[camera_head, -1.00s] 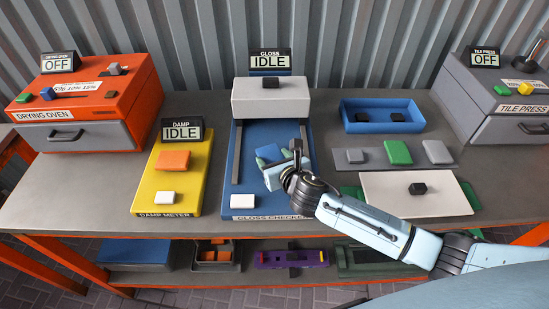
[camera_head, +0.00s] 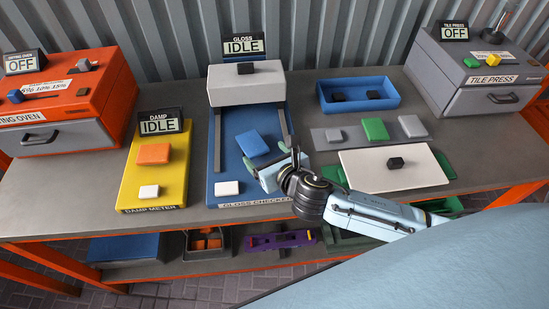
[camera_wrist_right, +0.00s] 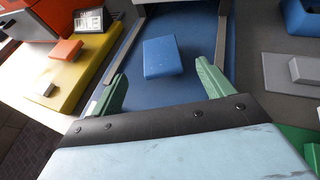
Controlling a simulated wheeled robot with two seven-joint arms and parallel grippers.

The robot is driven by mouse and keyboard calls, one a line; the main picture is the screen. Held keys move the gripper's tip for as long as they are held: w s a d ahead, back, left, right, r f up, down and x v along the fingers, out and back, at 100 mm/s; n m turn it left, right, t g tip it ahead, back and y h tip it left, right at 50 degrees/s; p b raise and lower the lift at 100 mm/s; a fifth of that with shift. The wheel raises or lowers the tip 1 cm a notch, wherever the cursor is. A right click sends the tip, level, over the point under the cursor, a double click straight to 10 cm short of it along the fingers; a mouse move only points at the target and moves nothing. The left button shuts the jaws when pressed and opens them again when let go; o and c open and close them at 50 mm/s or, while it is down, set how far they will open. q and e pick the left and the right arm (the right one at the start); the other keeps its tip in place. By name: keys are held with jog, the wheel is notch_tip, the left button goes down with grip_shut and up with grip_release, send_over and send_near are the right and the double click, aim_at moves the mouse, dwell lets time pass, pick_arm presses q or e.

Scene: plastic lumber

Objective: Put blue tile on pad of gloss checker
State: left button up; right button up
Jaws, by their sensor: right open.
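The blue tile (camera_head: 252,144) lies flat on the blue bed of the gloss checker (camera_head: 225,165), between its two grey rails and in front of the raised light-grey head (camera_head: 246,86). The checker's sign reads IDLE. My right gripper (camera_head: 268,158) is open and empty, just in front of the tile and apart from it. In the right wrist view the tile (camera_wrist_right: 162,57) sits ahead of and between the two green fingers (camera_wrist_right: 160,88), touching neither. My left gripper is not in view.
A yellow damp meter (camera_head: 165,175) with an orange tile stands left. A blue tray (camera_head: 325,104), a grey strip with tiles (camera_head: 355,134) and a white board (camera_head: 420,175) lie right. The drying oven (camera_head: 85,130) and tile press (camera_head: 480,105) stand at the ends.

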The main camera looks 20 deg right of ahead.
jog(key=v, duration=0.4)
dwell(1.3)
